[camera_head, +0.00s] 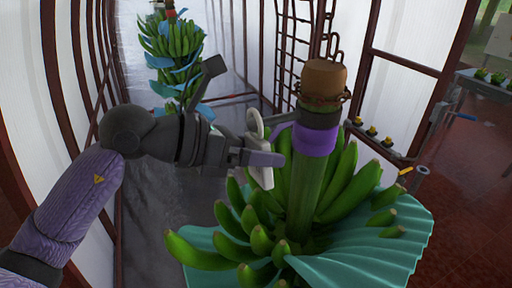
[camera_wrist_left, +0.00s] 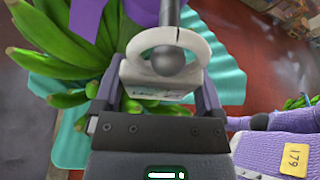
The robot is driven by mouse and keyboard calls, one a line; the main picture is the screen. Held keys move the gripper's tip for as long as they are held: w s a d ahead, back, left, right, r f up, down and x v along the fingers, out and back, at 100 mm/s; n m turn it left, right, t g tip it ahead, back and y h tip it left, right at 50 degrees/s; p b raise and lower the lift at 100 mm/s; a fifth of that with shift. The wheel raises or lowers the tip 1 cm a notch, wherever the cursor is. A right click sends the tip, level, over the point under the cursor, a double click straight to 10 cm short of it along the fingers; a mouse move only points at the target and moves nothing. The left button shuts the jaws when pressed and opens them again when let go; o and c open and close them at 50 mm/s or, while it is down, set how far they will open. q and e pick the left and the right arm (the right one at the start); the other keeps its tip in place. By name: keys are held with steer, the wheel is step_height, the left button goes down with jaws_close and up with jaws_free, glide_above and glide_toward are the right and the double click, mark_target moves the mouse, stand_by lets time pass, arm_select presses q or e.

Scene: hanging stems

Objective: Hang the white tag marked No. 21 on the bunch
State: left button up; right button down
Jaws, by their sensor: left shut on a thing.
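The white tag (camera_head: 262,172) is a plate with a ring (camera_head: 255,124) at its top. My left gripper (camera_head: 268,158) is shut on the plate, just left of the bunch's stem. In the left wrist view the tag's plate (camera_wrist_left: 150,82) sits between the fingers of the left gripper (camera_wrist_left: 152,100); its print is too small to read. A grey peg with a ball end (camera_wrist_left: 168,60) shows inside the ring; I cannot tell whether it passes through. The green banana bunch (camera_head: 345,190) hangs upright, with a purple band (camera_head: 315,140) around its stem. My right gripper is not in view.
A teal sheet (camera_head: 370,250) spreads around the bunch's lower part. A second bunch (camera_head: 172,45) hangs at the back left. A chain and dark rack (camera_head: 300,40) stand behind the stem. A shelf (camera_head: 485,85) with green items is at the right.

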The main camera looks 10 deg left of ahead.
arm_select(q)
steer(key=shift+w+d, duration=0.1)
steer(key=shift+d, duration=0.1)
steer(key=shift+w+d, duration=0.25)
steer(key=shift+d, duration=0.05)
steer(key=shift+w+d+p, duration=0.2)
steer(key=shift+d+p, duration=0.1)
steer(key=shift+d, duration=0.05)
steer(key=shift+r, duration=0.15)
stand_by(0.7)
steer(key=shift+d+f, duration=0.15)
steer(key=shift+f, duration=0.15)
steer(key=shift+w+d, duration=0.3)
steer(key=shift+d, duration=0.25)
